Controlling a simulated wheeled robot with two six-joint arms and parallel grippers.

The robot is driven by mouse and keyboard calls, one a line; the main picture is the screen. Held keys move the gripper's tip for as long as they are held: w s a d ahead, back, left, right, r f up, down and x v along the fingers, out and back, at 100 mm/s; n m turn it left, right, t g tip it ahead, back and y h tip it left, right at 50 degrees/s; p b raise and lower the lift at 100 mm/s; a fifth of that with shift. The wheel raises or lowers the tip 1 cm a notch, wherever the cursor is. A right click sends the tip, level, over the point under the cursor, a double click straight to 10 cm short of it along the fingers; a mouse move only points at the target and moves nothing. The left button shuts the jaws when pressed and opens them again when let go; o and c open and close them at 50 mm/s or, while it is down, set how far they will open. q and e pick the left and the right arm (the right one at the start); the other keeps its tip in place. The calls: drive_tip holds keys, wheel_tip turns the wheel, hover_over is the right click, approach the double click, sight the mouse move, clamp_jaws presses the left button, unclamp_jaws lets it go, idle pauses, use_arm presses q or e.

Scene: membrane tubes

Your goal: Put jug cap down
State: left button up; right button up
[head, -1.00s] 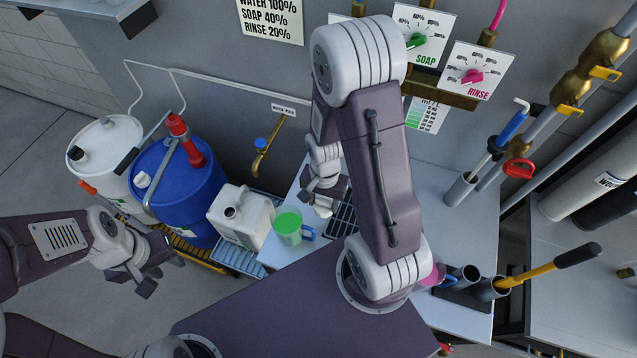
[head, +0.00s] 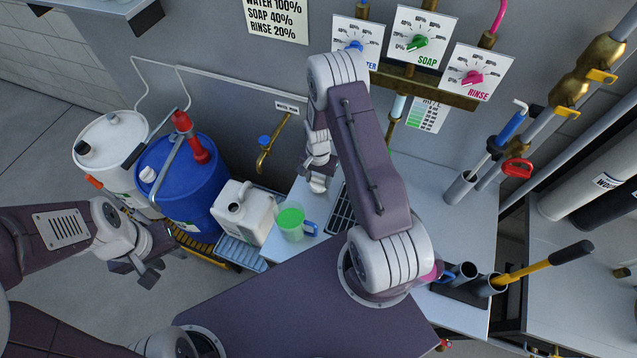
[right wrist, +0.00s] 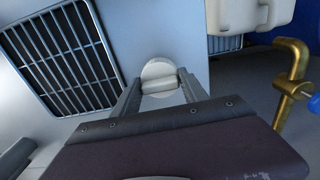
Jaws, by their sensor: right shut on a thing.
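The jug cap (right wrist: 160,78) is a small round white cap with a raised grip. It is between the fingers of my right gripper (right wrist: 158,88) in the right wrist view, over the pale counter. In the head view the cap (head: 318,184) shows below my right gripper (head: 317,176), left of the black drain grate. I cannot tell whether it touches the counter. The white jug (head: 246,213) stands to the left with its neck uncovered. My left gripper (head: 138,277) is at the far left, empty, its fingers apart.
A cup with green liquid (head: 291,222) stands between the jug and the drain grate (head: 341,211). A brass tap (head: 264,158) sticks out from the wall behind. Blue (head: 184,185) and white (head: 104,160) drums stand left. Bare counter surrounds the cap.

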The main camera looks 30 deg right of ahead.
sight(319, 185)
wheel_tip(319, 185, down, 3)
drive_tip(key=shift+r+p, duration=0.15)
drive_tip(key=shift+p, duration=0.2)
drive_tip(key=shift+f, duration=0.4)
drive_tip(key=o, duration=1.3)
